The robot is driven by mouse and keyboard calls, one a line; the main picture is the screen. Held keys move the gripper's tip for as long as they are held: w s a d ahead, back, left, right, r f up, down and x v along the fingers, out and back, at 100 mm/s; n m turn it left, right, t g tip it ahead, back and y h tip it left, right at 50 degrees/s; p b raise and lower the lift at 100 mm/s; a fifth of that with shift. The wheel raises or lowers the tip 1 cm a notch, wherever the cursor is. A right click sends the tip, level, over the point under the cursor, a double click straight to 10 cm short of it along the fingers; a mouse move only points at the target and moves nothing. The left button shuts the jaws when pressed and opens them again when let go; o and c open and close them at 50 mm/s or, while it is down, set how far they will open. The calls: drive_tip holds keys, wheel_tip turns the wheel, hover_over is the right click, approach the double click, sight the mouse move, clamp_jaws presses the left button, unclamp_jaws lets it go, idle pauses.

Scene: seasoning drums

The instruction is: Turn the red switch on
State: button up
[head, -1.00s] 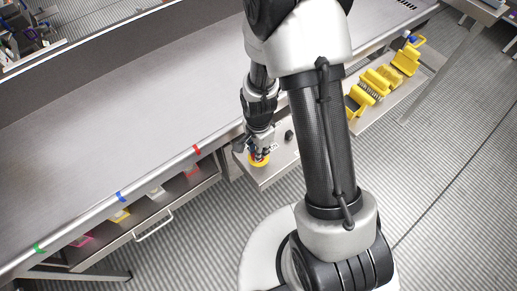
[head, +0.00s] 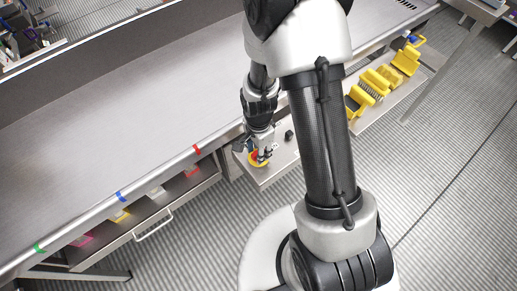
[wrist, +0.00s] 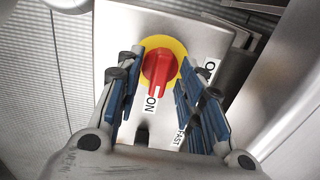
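The red switch (wrist: 158,68) sits on a round yellow plate (wrist: 177,47) on a metal panel. Its handle points down in the wrist view, with its tip at the "ON" label (wrist: 151,104). A partly hidden label starting with "O" (wrist: 210,66) lies to its right. My gripper (wrist: 166,72) is open, with its blue-padded fingers on either side of the handle. I see gaps between handle and fingers, and nothing is held. In the head view the switch (head: 254,157) is partly covered by my gripper (head: 262,155).
A "FAST" label (wrist: 181,137) and a dark knob (wrist: 142,136) lie below the switch in the wrist view. A long steel table (head: 110,140) runs alongside on the left. Yellow scoops and brushes (head: 376,82) lie on a shelf at right.

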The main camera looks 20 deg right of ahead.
drive_tip(key=shift+r, duration=0.1)
wheel_tip(320, 180, up, 12)
idle(0.5)
idle(0.4)
